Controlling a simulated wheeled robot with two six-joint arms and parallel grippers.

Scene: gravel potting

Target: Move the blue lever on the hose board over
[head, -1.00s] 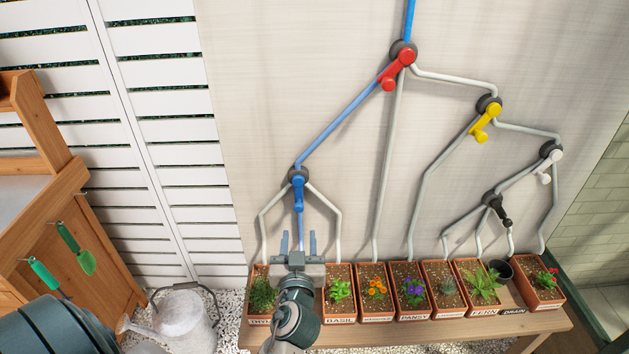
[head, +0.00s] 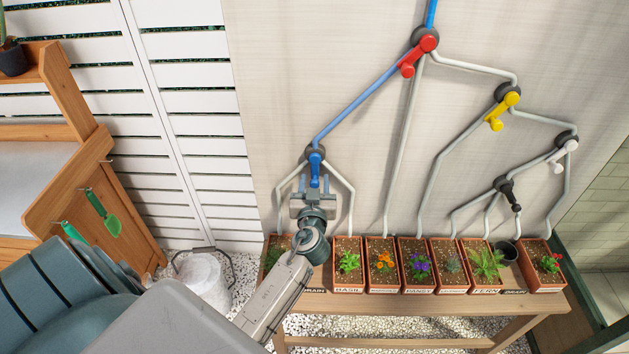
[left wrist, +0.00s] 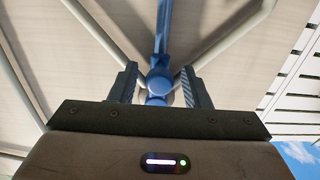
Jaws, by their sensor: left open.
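The blue lever (head: 316,164) sits on a dark round hub at the lower left of the hose board (head: 465,130). Its handle points down in the head view. My left gripper (head: 315,185) is open at the handle's lower end, with the arm reaching up from below. In the left wrist view, the lever's round blue parts (left wrist: 159,82) show between the two fingers of the gripper (left wrist: 159,88), with a gap on either side. Whether a finger touches the lever I cannot tell. My right gripper is out of view.
A red lever (head: 418,56), a yellow lever (head: 503,110), a white lever (head: 564,155) and a black lever (head: 508,192) are higher up or to the right. Potted plants stand on a wooden bench (head: 430,305) below.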

